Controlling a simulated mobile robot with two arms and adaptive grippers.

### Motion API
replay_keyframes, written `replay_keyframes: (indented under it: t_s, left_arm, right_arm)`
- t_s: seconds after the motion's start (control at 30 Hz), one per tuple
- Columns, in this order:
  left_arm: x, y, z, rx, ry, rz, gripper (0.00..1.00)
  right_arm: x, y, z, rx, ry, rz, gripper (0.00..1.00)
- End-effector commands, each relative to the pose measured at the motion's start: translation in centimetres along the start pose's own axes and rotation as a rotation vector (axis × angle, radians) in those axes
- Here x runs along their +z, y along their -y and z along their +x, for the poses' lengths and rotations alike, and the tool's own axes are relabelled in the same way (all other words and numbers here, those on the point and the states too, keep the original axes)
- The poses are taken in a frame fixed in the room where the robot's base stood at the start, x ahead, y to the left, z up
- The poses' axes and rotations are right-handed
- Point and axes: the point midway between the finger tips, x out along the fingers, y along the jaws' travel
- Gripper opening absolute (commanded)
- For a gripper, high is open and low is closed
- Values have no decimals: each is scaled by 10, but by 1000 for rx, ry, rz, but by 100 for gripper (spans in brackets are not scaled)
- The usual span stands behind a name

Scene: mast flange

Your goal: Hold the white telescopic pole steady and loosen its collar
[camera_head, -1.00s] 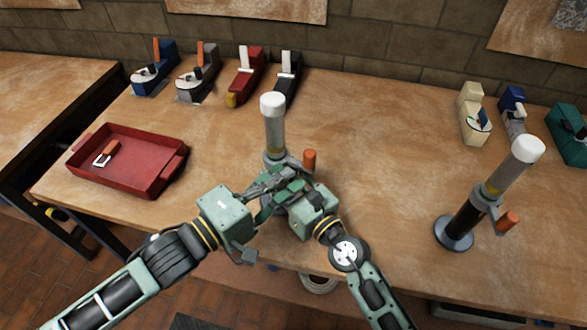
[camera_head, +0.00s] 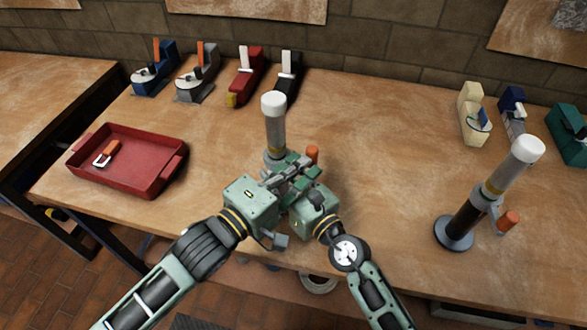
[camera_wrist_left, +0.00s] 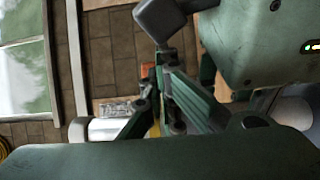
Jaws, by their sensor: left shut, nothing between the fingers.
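A white-capped grey telescopic pole (camera_head: 275,128) stands upright near the table's middle; its lower part is hidden behind my grippers. Its orange collar lever (camera_head: 312,154) sticks out on the right. In the left wrist view, a pale tube (camera_wrist_left: 102,129) shows beside the fingers. My left gripper (camera_head: 288,168) is at the collar, shut with nothing between its fingers; its fingers also show in the left wrist view (camera_wrist_left: 165,105). My right gripper (camera_head: 294,187) is close against the pole's lower part, just below the left one; its fingertips are hidden, so its grip cannot be told.
A similar pole (camera_head: 508,170) with an orange lever stands on a round base at the right. A red tray (camera_head: 160,186) holding a small orange-handled clamp lies at the left. Several tools line the back. The table between the poles is clear.

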Motion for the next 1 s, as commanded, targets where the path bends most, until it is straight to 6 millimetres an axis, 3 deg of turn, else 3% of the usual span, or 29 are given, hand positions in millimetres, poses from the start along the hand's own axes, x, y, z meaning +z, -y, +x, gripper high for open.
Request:
replay_keyframes:
  t_s: [0.67,0.83,1.0]
  left_arm:
    - [-3,3,4,-9,-73,2,0]
    - [-1,3,-12,-9,-73,0,0]
    - [3,3,-47,-9,-69,0,0]
  right_arm:
    - [0,-6,0,11,-1,-6,0]
    - [0,-5,0,10,-1,-4,0]
    - [0,-3,0,7,-2,-3,0]
